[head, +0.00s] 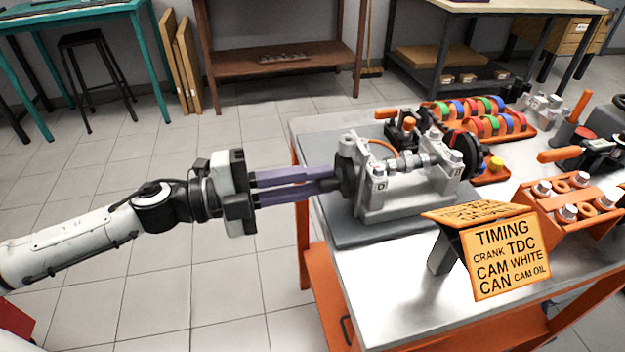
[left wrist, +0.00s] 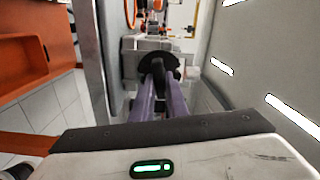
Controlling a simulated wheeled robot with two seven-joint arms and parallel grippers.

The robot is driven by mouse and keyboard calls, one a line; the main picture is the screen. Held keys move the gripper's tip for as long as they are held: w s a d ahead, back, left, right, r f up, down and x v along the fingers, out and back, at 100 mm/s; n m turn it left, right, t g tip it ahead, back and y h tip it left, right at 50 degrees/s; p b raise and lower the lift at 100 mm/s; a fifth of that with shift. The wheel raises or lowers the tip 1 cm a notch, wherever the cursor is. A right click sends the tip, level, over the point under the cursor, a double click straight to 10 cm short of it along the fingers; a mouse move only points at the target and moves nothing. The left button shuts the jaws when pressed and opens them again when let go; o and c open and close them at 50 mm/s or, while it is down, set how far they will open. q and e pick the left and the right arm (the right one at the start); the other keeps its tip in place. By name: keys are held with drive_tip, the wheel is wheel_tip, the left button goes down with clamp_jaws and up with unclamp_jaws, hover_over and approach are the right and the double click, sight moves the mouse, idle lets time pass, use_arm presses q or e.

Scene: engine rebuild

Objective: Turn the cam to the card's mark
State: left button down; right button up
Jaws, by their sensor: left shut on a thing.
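The orange timing card (head: 505,258) stands at the table's front and reads "TIMING, CRANK TDC, CAM WHITE, CAN CAM OIL". Behind it a grey stand (head: 408,203) with plates marked D carries a horizontal shaft, which I take for the cam (head: 412,162). My left gripper (head: 332,180) reaches in from the left, its purple fingers shut on the dark knob (head: 346,182) at the shaft's left end. The left wrist view shows the dark round knob (left wrist: 158,72) between the fingertips. I cannot make out a white mark on the knob. My right gripper is not in view.
On the metal-topped table (head: 385,318) an orange rack (head: 568,212) of bolts and rings stands right of the card. Trays of coloured rings (head: 490,125) lie behind the stand. A black wheel (head: 466,155) is at its right end.

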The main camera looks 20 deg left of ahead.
use_arm(q)
drive_tip(key=shift+f+m, duration=0.1)
drive_tip(key=shift+m, duration=1)
drive_tip(key=c, duration=1.7)
unclamp_jaws()
drive_tip(key=shift+c, duration=0.2)
drive_tip(key=shift+a, duration=0.1)
